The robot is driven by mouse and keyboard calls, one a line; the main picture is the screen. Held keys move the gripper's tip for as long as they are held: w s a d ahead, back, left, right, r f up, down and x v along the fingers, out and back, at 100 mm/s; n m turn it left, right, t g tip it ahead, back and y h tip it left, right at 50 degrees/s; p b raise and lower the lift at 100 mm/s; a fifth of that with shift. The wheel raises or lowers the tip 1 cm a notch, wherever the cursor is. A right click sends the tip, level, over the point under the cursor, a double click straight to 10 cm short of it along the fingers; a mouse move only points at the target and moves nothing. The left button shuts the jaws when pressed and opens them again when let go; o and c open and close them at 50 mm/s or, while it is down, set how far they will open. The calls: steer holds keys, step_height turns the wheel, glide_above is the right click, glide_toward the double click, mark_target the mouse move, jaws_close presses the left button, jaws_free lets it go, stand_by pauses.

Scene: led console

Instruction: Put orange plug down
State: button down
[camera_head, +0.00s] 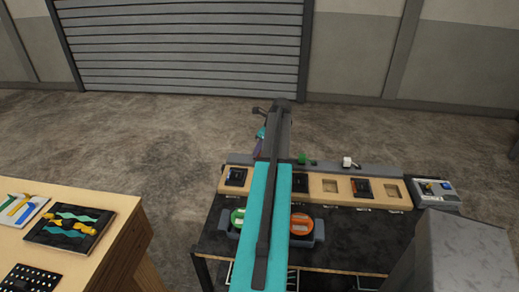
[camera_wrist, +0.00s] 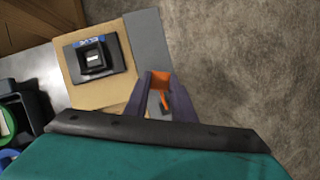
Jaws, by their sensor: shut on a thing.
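The orange plug (camera_wrist: 160,82) is between the fingers of my gripper (camera_wrist: 161,92) in the wrist view. My gripper is shut on it, and the lower part of the plug is partly hidden by the fingers. In the wrist view the plug appears in front of the grey strip (camera_wrist: 148,38) at the edge of the wooden console board (camera_wrist: 119,92); I cannot tell its height. In the head view my gripper (camera_head: 260,138) is at the far left end of the console (camera_head: 325,190), partly hidden by my arm, and the plug is not visible.
A black module (camera_wrist: 93,57) sits on the board beside my gripper. Green (camera_head: 302,158) and white (camera_head: 347,162) pieces stand on the back strip. A grey control box (camera_head: 436,193) is at the right end. A wooden table (camera_head: 100,262) with tools stands left. Open floor lies behind.

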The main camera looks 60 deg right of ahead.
steer(key=shift+f, duration=0.15)
steer(key=c, duration=1.5)
jaws_free()
steer(key=shift+b+v, duration=1.1)
steer(key=shift+v, duration=5.1)
steer(key=shift+w, duration=0.1)
